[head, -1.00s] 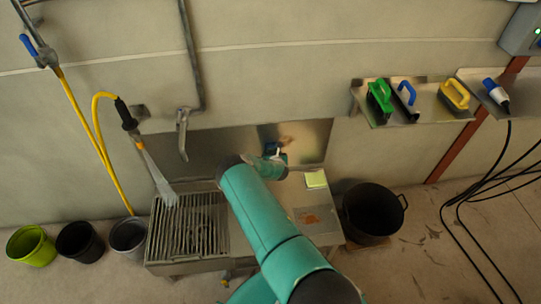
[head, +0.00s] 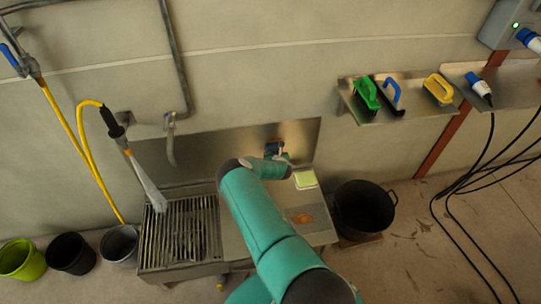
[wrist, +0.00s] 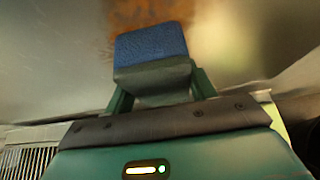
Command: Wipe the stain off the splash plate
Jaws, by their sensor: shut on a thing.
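The splash plate (head: 225,145) is a shiny metal sheet on the wall behind the sink. A brown stain (wrist: 125,16) shows on it at the top of the wrist view, partly hidden by the blue pad. My gripper (wrist: 160,88) is shut on a block with a blue pad (wrist: 150,43) on a dark grey-green body. The pad is over the stain's lower part; whether it touches the plate I cannot tell. In the head view my gripper (head: 273,152) is at the plate's right half, mostly hidden by my arm.
A slatted sink (head: 180,235) stands left of a steel counter, which holds a yellow-green pad (head: 305,179) and an orange-brown patch (head: 301,217). A tap (head: 170,135) hangs by the plate's left part. A black tub (head: 362,208) stands right. Brushes lie on a wall shelf (head: 385,112).

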